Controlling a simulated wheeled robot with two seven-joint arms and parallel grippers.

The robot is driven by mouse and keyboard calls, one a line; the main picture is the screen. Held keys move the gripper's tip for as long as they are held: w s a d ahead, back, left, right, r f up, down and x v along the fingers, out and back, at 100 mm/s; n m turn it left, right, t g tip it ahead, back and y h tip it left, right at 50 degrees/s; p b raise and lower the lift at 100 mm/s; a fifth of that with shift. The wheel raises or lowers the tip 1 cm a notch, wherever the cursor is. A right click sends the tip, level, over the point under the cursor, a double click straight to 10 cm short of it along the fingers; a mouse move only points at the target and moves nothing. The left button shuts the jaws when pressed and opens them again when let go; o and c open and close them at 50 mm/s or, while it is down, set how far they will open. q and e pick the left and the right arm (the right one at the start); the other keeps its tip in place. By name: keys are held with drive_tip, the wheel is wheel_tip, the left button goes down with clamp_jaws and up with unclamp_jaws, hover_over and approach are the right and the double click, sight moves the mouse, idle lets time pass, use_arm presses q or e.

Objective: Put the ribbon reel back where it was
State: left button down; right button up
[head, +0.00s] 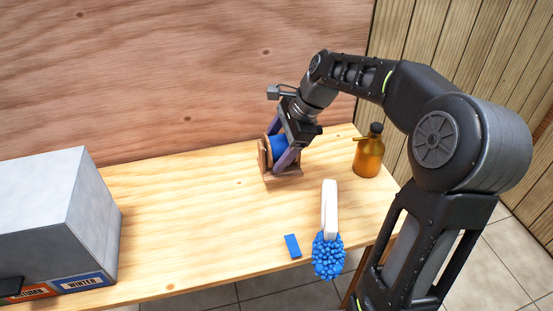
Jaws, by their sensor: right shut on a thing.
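The ribbon reel (278,145) shows as a blue round piece between the wooden sides of a small brown stand (283,178) at the back of the table. My right gripper (282,156) reaches down from above, its purple-grey fingers shut on the reel. The reel is at the stand, partly hidden by the fingers; I cannot tell whether it rests fully in it. My left gripper does not show clearly.
A grey box (50,210) with season labels stands on the wooden table (190,220) at left. An amber bottle (368,155) is right of the stand. A white-handled blue brush (328,240) and a blue block (292,246) lie at the front. The table's middle left is clear.

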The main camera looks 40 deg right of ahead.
drive_tip(key=shift+f, duration=1.75)
drive_tip(key=shift+f, duration=0.2)
drive_tip(key=o, duration=1.8)
drive_tip(key=v, duration=1.2)
drive_tip(key=shift+p, duration=0.35)
drive_tip(key=shift+r, duration=0.2)
